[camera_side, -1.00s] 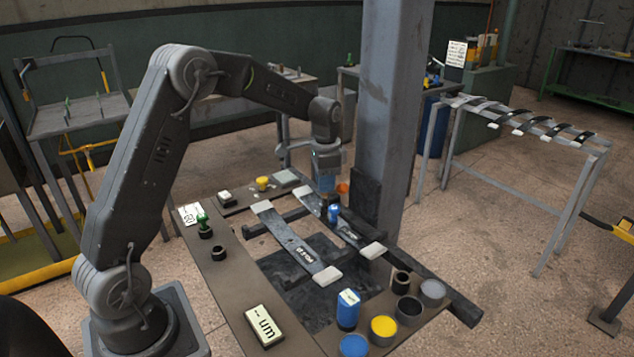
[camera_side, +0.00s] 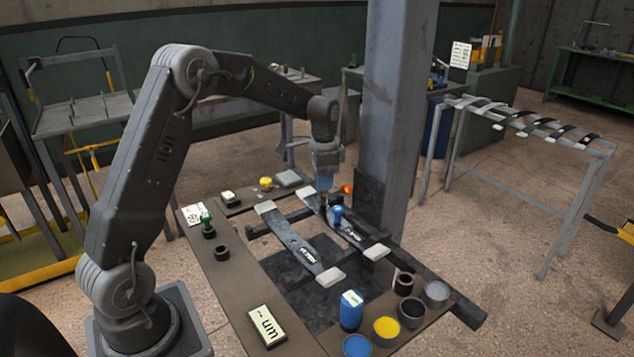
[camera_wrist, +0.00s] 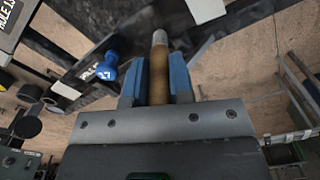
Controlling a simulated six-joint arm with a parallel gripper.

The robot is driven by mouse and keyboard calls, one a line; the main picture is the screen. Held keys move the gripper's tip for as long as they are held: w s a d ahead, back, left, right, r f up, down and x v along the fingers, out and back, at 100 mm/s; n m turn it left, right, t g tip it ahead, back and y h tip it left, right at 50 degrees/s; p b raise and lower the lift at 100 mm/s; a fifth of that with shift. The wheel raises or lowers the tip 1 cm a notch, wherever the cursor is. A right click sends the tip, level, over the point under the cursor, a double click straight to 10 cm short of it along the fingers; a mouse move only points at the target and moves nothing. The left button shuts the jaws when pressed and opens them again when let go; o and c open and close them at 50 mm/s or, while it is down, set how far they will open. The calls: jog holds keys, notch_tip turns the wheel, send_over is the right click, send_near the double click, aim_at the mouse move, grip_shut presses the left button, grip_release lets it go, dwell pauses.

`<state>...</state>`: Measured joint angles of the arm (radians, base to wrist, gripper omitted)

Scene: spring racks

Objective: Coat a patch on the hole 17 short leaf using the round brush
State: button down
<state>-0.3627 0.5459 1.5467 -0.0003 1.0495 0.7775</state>
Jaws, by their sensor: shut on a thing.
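My gripper (camera_side: 324,184) is shut on the round brush (camera_wrist: 159,80), whose tan handle lies between the blue fingers in the wrist view, with a grey end beyond them. In the side view the gripper hangs over the far end of the two leaves, and the brush tip is hard to make out. The left leaf (camera_side: 291,239) and right leaf (camera_side: 351,236) are dark bars with pale end blocks and white labels, partly readable. A blue knobbed piece (camera_side: 337,215) stands on the right leaf, close to the gripper; it also shows in the wrist view (camera_wrist: 105,70).
A grey pillar (camera_side: 396,110) stands close right of the gripper. Near the front are a blue container (camera_side: 351,311), a yellow pot (camera_side: 386,327) and several other pots. A green knobbed piece (camera_side: 207,223) stands on the left board.

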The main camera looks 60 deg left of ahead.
jog(key=shift+w, duration=0.45)
jog(key=s, duration=0.4)
jog(key=shift+s, duration=0.15)
notch_tip(320, 180, up, 8)
jog(key=shift+d, duration=0.1)
dwell(0.7)
